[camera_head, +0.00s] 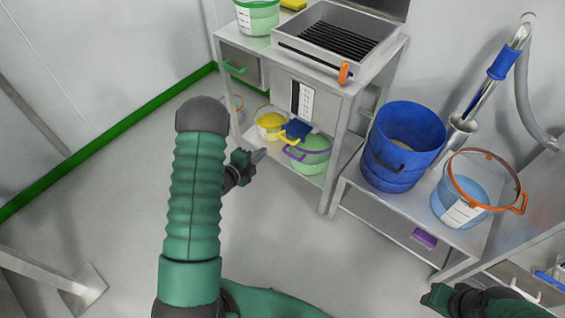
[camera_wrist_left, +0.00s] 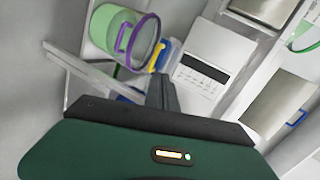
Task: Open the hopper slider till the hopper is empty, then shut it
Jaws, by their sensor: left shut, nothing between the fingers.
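The metal hopper (camera_head: 325,38) with a dark grate stands on top of the steel frame at upper middle. An orange handle (camera_head: 344,73), apparently the slider's, sits at its front right corner. I cannot tell the slider's position or what is left inside below the grate. A panel with a black-and-white scale (camera_head: 302,98) is below; it also shows in the left wrist view (camera_wrist_left: 190,66). My left gripper (camera_head: 257,157) is shut and empty, left of the lower shelf and well away from the orange handle. Its shut fingers (camera_wrist_left: 161,90) show in the wrist view. My right gripper (camera_head: 438,297) is partly in view at lower right; its fingers are unclear.
A green bucket with a purple rim (camera_head: 308,157) and a yellow bucket (camera_head: 269,123) stand on the lower shelf. A blue drum (camera_head: 402,145) and a bucket with an orange rim (camera_head: 470,195) stand on the right bench.

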